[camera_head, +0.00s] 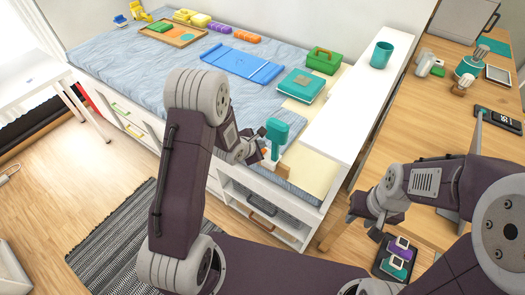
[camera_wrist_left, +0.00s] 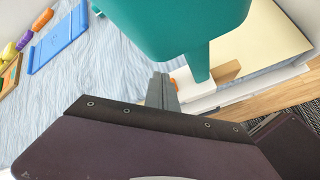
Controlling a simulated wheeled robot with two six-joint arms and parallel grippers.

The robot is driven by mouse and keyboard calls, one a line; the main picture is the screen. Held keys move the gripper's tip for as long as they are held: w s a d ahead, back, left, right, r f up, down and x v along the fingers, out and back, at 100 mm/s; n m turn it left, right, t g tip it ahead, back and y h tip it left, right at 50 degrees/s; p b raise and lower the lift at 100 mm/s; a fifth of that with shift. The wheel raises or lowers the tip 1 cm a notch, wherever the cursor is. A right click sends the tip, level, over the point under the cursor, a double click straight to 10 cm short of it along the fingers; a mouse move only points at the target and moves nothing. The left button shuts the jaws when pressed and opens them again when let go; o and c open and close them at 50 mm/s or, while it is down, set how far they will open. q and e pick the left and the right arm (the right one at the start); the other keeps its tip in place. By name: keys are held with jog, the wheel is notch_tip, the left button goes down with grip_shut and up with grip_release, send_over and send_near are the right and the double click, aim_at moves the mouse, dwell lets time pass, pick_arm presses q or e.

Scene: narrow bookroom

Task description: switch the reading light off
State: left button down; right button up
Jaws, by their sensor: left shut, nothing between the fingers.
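A teal lamp-like object (camera_head: 277,132), which I take for the reading light, stands at the near edge of the bed in the head view. In the left wrist view its teal upper part (camera_wrist_left: 180,25) and narrow stem fill the top middle. A small white block with an orange-red spot (camera_wrist_left: 173,80) shows beside the stem. I cannot tell whether the light is lit. My left gripper (camera_head: 261,143) is shut and empty, close beside the lamp; its fingers (camera_wrist_left: 160,88) point toward the white block. Contact is unclear. My right gripper (camera_head: 375,232) hangs by the desk, its opening unclear.
A white ledge (camera_head: 350,105) with a teal cup (camera_head: 381,55) runs right of the lamp. A teal box (camera_head: 301,85) and green toolbox (camera_head: 324,61) sit on the bed behind it. The wooden desk (camera_head: 440,125) holds several items. Open floor lies front left.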

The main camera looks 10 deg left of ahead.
dwell(0.5)
pick_arm(q)
jog(key=shift+f, duration=0.5)
jog(key=shift+f+b, duration=0.25)
jog(key=shift+b, duration=0.05)
jog(key=shift+r, duration=0.1)
jog(key=shift+r+p, duration=0.6)
jog(key=shift+p, duration=0.3)
notch_tip(320, 180, up, 6)
jog(key=p, duration=0.6)
